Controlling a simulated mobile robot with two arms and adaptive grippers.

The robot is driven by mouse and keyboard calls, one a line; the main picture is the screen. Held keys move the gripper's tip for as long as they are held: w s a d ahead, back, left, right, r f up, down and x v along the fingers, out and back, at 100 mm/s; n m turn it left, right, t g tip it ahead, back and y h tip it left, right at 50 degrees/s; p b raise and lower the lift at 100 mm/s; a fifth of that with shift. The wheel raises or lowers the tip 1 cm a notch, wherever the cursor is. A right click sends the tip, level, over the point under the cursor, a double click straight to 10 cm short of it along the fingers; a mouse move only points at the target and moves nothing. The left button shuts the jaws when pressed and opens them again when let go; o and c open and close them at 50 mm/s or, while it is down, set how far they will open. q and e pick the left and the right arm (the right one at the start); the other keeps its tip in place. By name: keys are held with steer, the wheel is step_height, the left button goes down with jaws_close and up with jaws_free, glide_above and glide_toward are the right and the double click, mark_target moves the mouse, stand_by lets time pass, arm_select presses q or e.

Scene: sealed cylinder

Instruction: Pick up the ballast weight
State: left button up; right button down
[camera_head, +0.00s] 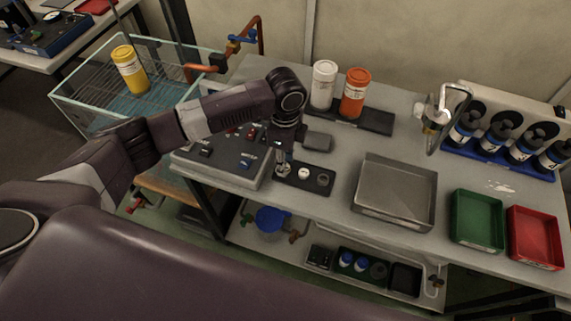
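A small dark tray (313,187) lies on the grey workbench, right of the control box. It holds a small white round piece (303,174) and a small grey round piece (323,180). I cannot tell which small piece is the ballast weight. My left gripper (283,167) points down over the left end of this tray, just left of the white piece. Its fingers are small and close together here, and I cannot tell whether they hold anything. The gripper and wrist hide part of the tray's left end. My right gripper is not in view.
A control box (222,163) stands left of the tray. White (323,85) and orange (355,93) cylinders stand behind it. A grey metal tray (396,215), a green tray (477,240) and a red tray (536,250) lie to the right. A water tank (100,112) holds a yellow cylinder (130,70).

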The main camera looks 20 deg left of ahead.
arm_select(q)
steer(key=shift+f, duration=0.55)
steer(key=shift+s, duration=0.1)
jaws_close()
steer(key=shift+r, duration=0.1)
